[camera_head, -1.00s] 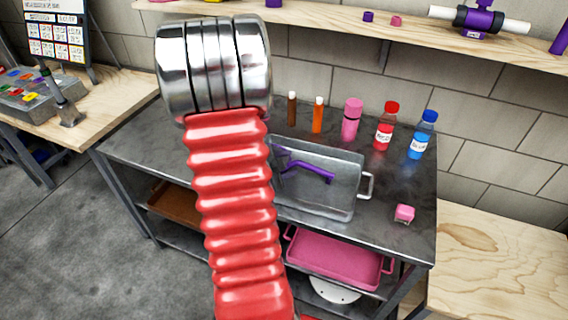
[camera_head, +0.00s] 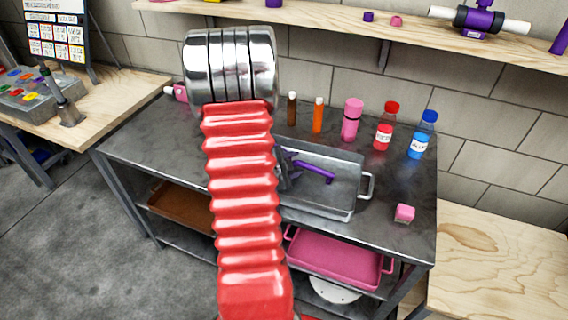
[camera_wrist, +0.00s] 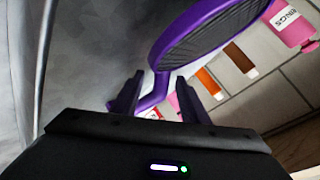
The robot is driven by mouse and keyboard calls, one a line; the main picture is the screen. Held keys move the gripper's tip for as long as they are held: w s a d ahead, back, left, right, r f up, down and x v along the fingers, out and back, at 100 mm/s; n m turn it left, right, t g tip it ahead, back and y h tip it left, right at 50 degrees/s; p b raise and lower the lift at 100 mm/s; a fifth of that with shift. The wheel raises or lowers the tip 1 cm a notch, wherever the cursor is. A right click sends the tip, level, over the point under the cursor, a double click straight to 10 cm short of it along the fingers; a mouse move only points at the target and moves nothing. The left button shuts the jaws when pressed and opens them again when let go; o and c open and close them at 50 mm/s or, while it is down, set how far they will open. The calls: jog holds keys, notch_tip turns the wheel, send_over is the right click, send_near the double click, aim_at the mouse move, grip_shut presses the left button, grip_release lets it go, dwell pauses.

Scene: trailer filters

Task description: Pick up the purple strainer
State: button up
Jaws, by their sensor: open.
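The purple strainer (camera_head: 318,172) lies in the grey metal tray (camera_head: 345,200) on the workbench. Only part of its purple handle shows in the head view; my red arm hides the rest. In the wrist view the strainer (camera_wrist: 160,85) shows a purple rim with dark mesh, and its handle runs down toward my gripper. My gripper (camera_wrist: 158,98) is open, with the handle between its two dark fingers. I cannot tell whether the fingers touch it. In the head view my gripper is mostly hidden behind my arm, with a dark part showing beside the handle.
Brown (camera_head: 292,108) and orange (camera_head: 318,115) tubes, a pink bottle (camera_head: 352,120), a red-capped bottle (camera_head: 385,128) and a blue-capped bottle (camera_head: 422,135) stand behind the tray. A pink tray (camera_head: 335,262) is on the shelf below.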

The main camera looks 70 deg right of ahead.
dwell(0.3)
grip_shut()
dwell(0.3)
